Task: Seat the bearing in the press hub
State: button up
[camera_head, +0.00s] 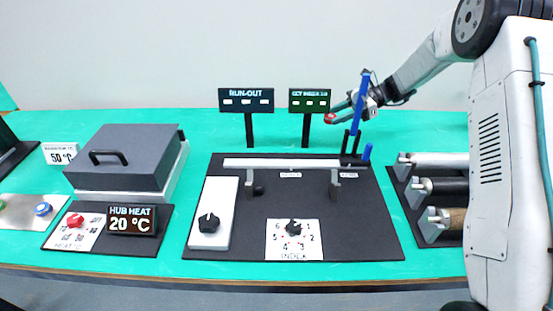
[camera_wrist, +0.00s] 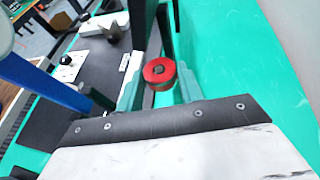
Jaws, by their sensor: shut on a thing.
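My gripper (camera_head: 338,112) is at the back of the bench, raised beside a blue upright lever (camera_head: 361,98). It is shut on a red round piece (camera_head: 330,118) with a dark centre, which looks like a bearing. In the wrist view, the red piece (camera_wrist: 159,72) sits between the two teal fingers. A blue ring-like piece (camera_head: 43,209) lies on the metal plate at the far left. A pale shaft (camera_head: 262,162) lies across two grey supports on the dark centre board. I cannot tell which part is the press hub.
A lidded grey box (camera_head: 125,160) stands at the left, behind a HUB HEAT display (camera_head: 132,219) reading 20 °C. A rack of rollers (camera_head: 440,187) is at the right. RUN-OUT (camera_head: 246,99) and green (camera_head: 309,100) signs stand behind the board. An INDEX dial (camera_head: 293,228) is in front.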

aim_at(332, 147)
notch_tip(332, 147, down, 10)
jog(key=shift+w+f, duration=0.1)
jog(key=shift+f, duration=0.1)
dwell(0.3)
jog(key=shift+f, duration=0.15)
jog(key=o, duration=0.7)
jog(key=shift+o, duration=0.2)
